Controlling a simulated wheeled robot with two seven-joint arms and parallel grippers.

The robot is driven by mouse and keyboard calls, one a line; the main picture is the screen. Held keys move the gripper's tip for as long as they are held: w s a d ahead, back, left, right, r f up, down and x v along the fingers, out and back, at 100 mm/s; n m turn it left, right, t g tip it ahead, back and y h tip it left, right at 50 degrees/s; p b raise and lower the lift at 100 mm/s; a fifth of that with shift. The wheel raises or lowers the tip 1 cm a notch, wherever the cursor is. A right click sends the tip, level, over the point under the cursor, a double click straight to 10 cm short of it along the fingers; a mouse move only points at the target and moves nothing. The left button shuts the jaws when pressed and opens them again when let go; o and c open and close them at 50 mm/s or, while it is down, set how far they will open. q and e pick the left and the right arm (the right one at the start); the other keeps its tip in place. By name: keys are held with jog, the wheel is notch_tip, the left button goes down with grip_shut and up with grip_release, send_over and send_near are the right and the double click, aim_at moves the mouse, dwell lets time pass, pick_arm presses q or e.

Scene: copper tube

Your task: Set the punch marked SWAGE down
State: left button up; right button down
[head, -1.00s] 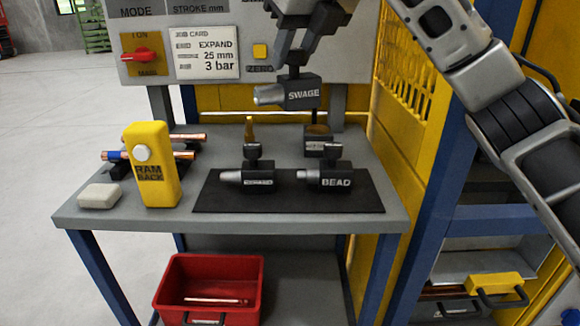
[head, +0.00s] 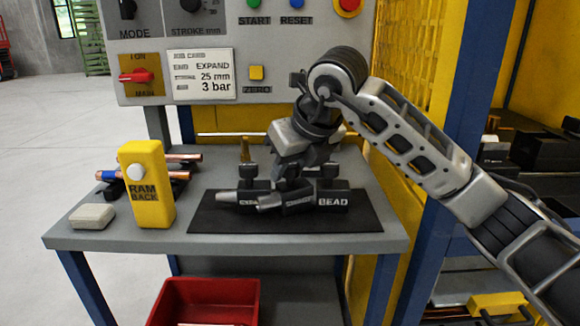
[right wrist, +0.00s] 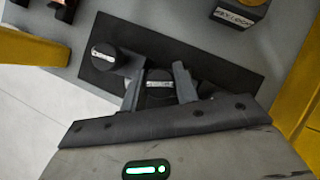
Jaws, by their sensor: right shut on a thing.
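My right gripper (head: 287,180) is low over the black mat (head: 225,222) and shut on the SWAGE punch (head: 297,202), a dark block with a silver nose pointing left. The punch is between the EXPAND punch (head: 245,197) on its left and the BEAD punch (head: 334,199) on its right, slightly in front of them. I cannot tell whether its base touches the mat. In the right wrist view, the fingers stand either side of the SWAGE punch's round knob (right wrist: 158,84). A second punch's knob (right wrist: 103,57) is to the left. My left gripper is not in view.
A yellow RAM BACK block (head: 148,190) and a pale block (head: 92,216) stand on the grey bench (head: 120,241) at left, with copper tubes (head: 135,173) behind. A control panel (head: 180,50) rises behind the bench. A red bin (head: 208,293) is below. The mat's front strip is bare.

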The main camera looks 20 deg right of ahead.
jog(key=c, duration=1.1)
grip_release()
jog(key=shift+f, duration=0.1)
jog(key=shift+o, duration=0.2)
jog(key=v, duration=1.2)
jog(key=shift+s, duration=0.1)
